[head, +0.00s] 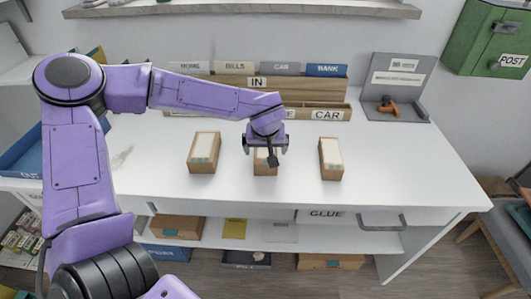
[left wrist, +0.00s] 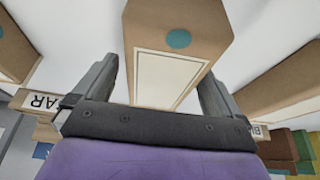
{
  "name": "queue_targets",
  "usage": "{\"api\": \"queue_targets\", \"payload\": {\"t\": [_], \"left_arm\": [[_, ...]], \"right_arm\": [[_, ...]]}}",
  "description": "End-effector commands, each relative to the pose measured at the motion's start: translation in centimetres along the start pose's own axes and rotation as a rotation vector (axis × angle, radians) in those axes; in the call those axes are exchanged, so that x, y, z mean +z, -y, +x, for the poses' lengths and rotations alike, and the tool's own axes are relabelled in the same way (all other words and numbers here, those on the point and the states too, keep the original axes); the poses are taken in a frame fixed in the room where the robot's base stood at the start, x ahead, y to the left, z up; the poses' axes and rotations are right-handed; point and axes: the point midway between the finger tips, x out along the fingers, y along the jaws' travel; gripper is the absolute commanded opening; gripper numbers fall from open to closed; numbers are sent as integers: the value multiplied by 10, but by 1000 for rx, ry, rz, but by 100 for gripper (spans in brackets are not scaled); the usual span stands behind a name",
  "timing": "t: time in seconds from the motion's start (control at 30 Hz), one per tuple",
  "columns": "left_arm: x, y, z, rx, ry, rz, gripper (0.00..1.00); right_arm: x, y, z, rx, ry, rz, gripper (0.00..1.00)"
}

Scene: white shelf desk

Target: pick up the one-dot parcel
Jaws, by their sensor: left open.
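A brown box parcel with a cream label and one teal dot (left wrist: 178,38) lies between the fingers of my left gripper (left wrist: 158,82) in the left wrist view. In the head view it is the middle parcel (head: 265,168) on the white desk, partly hidden under my left gripper (head: 266,150). That gripper is open, with a finger on either side of the box; I cannot tell whether they touch it. A left parcel (head: 204,148) and a right parcel (head: 331,158) lie apart from it. Their dots are too small to count. My right gripper is not in view.
A wooden sorter (head: 325,84) with labelled dividers stands at the desk's back. A grey stand (head: 405,75) with an orange tool is at back right. A green post box (head: 487,40) hangs on the wall. The desk's right part (head: 400,170) is clear.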

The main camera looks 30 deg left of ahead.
Motion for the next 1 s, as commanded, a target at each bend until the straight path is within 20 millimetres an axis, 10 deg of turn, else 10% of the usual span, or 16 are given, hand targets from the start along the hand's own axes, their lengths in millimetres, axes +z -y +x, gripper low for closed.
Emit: {"api": "queue_targets", "payload": {"t": [0.23, 0.67, 1.0], "left_arm": [[0, 0, 0, 0, 0, 0, 35], [-7, 0, -17, 1, -2, -1, 35], [5, -34, -108, 0, -5, 5, 35]], "right_arm": [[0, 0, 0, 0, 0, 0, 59], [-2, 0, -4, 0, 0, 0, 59], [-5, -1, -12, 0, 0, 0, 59]]}}
